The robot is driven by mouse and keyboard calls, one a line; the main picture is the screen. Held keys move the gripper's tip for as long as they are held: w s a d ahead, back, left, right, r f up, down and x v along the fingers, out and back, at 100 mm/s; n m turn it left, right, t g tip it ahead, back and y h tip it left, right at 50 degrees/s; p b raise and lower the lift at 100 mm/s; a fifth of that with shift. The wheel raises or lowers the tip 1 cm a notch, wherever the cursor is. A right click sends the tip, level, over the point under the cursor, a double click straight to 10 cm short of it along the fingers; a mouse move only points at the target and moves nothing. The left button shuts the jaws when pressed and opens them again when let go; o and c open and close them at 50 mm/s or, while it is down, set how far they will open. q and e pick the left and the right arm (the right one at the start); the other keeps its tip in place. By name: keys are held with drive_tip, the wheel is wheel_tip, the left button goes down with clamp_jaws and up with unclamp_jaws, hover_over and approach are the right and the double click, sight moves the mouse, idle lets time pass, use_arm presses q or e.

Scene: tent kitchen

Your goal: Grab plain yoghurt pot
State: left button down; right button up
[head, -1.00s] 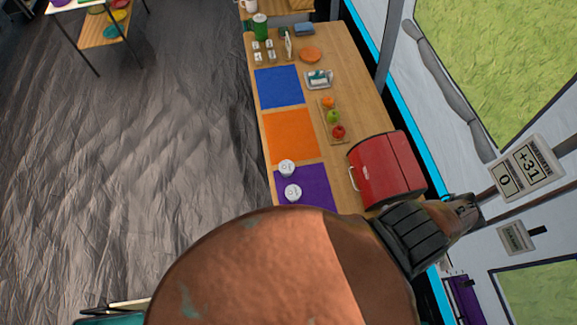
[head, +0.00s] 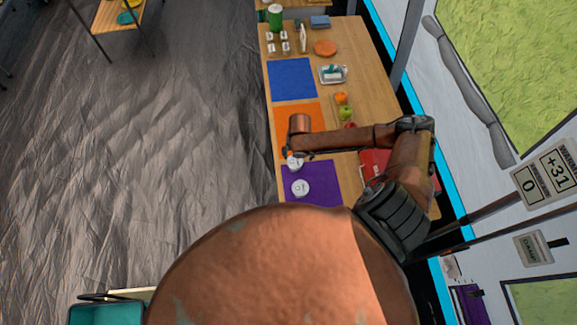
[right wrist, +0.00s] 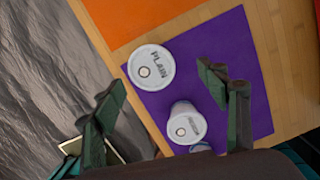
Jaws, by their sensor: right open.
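The plain yoghurt pot (right wrist: 152,67) has a white round lid marked PLAIN and stands at the purple mat's edge nearest the orange mat. In the head view the pot (head: 295,163) is partly hidden by my right arm. A second white-lidded pot (right wrist: 187,122) stands on the purple mat (head: 325,178); it also shows in the head view (head: 300,188). My right gripper (right wrist: 163,80) is open and empty above the pots, its fingers spread to either side in the wrist view. My left gripper is not in view.
The orange mat (head: 286,115) and blue mat (head: 292,79) lie farther along the wooden table. A red box-shaped appliance (head: 372,162) stands right of the purple mat, partly behind my arm. A fruit tray (head: 341,107) is nearby. Open floor lies to the left.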

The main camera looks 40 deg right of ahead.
sight(295, 161)
drive_tip(key=shift+w+f, duration=0.15)
drive_tip(key=shift+w, duration=0.15)
drive_tip(key=f, duration=0.6)
drive_tip(key=shift+w+a, duration=0.3)
drive_tip(key=shift+a, duration=0.05)
drive_tip(key=shift+f, duration=0.55)
drive_tip(key=shift+c, duration=0.7)
drive_tip(key=shift+w, duration=0.1)
drive_tip(key=c, duration=1.1)
